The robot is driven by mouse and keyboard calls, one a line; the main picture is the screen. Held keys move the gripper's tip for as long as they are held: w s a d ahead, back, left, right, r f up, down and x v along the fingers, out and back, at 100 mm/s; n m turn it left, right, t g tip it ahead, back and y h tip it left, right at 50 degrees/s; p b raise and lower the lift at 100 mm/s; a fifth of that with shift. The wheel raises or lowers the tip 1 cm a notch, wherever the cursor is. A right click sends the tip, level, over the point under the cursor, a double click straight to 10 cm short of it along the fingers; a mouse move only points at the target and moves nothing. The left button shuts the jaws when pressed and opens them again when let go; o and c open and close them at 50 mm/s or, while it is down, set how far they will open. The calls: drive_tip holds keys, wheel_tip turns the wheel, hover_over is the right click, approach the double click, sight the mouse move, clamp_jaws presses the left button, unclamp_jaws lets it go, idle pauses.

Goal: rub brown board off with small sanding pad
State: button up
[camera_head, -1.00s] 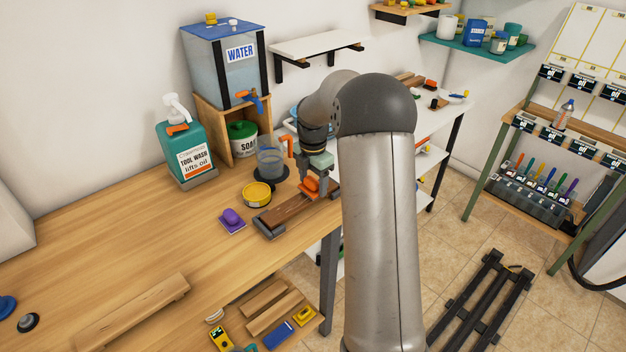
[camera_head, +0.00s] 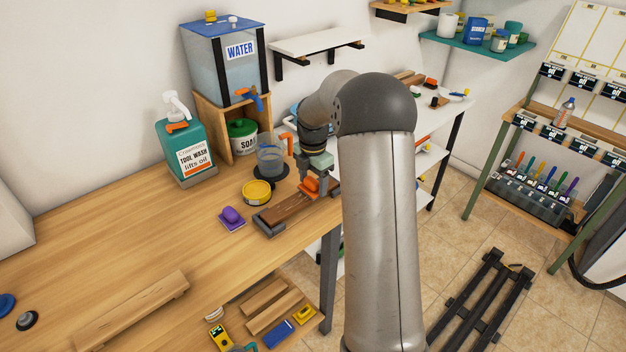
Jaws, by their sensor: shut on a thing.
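The brown board (camera_head: 292,209) lies in a dark holder (camera_head: 268,228) at the right edge of the wooden bench. My gripper (camera_head: 311,188) is over the board's right part, shut on an orange-handled pad (camera_head: 310,185). The pad is at the board's surface; I cannot tell whether it presses on it. My arm hides the area to the right of the board. A purple-handled pad (camera_head: 232,216) sits on the bench just left of the holder.
A yellow tin (camera_head: 257,193), a clear jug (camera_head: 270,160), a soap tub (camera_head: 243,136) and a green tool-wash bottle (camera_head: 187,150) stand behind the board. A water tank (camera_head: 226,65) stands above. The bench (camera_head: 110,225) is mostly clear on the left.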

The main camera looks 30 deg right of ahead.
sight(304, 196)
drive_tip(key=shift+f, duration=0.15)
